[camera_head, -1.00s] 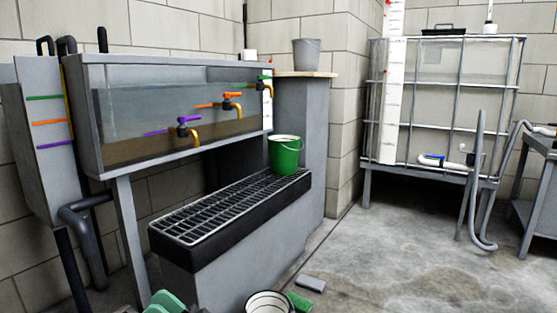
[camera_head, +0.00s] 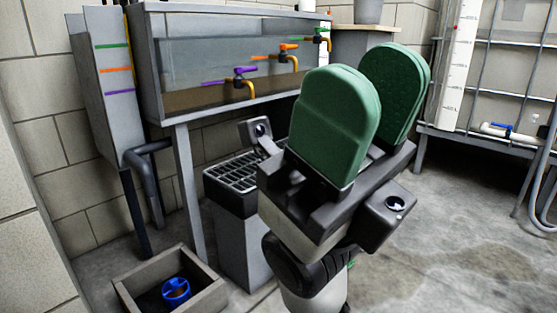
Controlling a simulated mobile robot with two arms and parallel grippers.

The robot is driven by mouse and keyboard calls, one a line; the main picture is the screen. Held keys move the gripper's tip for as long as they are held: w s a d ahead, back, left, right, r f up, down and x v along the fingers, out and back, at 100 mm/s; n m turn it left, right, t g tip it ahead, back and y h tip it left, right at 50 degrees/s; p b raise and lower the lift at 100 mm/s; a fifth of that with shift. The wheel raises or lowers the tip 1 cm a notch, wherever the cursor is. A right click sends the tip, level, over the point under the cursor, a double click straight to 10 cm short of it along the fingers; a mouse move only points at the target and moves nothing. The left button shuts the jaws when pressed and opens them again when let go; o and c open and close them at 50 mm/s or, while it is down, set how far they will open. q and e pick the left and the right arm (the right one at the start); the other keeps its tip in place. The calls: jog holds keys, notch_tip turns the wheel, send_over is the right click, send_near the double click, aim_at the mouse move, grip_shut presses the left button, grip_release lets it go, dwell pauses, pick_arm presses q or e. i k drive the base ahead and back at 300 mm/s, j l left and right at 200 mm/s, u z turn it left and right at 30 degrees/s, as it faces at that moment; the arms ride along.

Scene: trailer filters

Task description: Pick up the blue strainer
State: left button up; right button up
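A blue round object (camera_head: 176,290), which looks like the blue strainer, sits inside a grey square-walled box or pit (camera_head: 128,292) at the bottom left of the head view. It is small and its lower part is in shadow. My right gripper (camera_head: 364,88) stands large in the middle of the view, its two green pads pointing up with a gap between them. It is open and empty, well to the right of the blue object and apart from it. My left gripper is not in view.
A tank with murky water (camera_head: 200,62) and several coloured taps stands behind on a grey frame. A black grated ledge (camera_head: 232,172) is partly hidden by my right gripper. A rack (camera_head: 480,140) with a white pipe stands at right. Floor shows at right.

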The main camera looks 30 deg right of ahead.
aim_at(176, 291)
jog(key=z, duration=1.1)
jog(key=u, duration=1.05)
jog(key=i+l+u, duration=0.1)
jog(key=u, duration=0.3)
jog(key=i+l+u, duration=0.1)
jog(key=u, duration=0.3)
jog(key=i+l+u, duration=0.15)
jog(key=u, duration=0.2)
